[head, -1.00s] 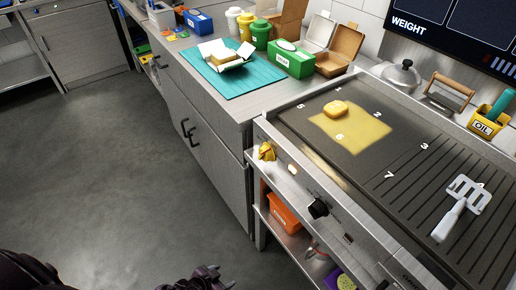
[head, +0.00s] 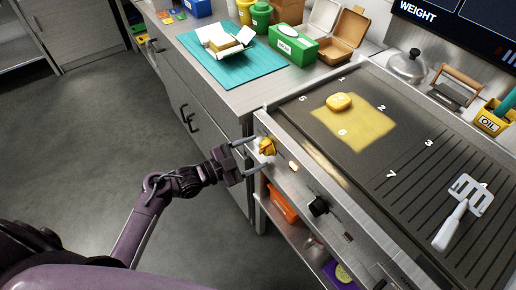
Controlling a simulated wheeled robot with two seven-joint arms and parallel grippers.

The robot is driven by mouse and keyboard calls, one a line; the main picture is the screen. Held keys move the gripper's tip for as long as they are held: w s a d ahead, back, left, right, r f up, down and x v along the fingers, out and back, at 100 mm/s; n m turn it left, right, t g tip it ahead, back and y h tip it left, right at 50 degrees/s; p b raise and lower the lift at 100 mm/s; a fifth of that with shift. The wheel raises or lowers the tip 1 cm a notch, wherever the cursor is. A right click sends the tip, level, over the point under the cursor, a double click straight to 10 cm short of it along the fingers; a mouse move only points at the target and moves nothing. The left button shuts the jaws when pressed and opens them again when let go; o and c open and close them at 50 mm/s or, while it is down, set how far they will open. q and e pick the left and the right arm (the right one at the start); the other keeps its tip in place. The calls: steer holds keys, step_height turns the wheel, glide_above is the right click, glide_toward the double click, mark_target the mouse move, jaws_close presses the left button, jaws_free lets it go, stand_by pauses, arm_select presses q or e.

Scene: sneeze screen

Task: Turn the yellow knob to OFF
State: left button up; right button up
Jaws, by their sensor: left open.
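The yellow knob (head: 267,146) is on the front panel of the griddle (head: 300,205), near its left end. A small lit orange light (head: 294,165) is to the right of it. My left gripper (head: 252,155) is open in front of the panel, with one finger above and left of the knob and the other below it. I cannot tell whether the fingers touch the knob. Any OFF mark is too small to read or hidden. My right gripper is not in view.
A black knob (head: 318,206) is farther right on the panel. The griddle top holds a yellow patty-like piece (head: 339,102) and a white spatula (head: 461,212). An orange bin (head: 282,204) is on the shelf below. The floor at left is clear.

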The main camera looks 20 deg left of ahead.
arm_select(q)
steer(key=shift+x, duration=0.9)
steer(key=c, duration=1)
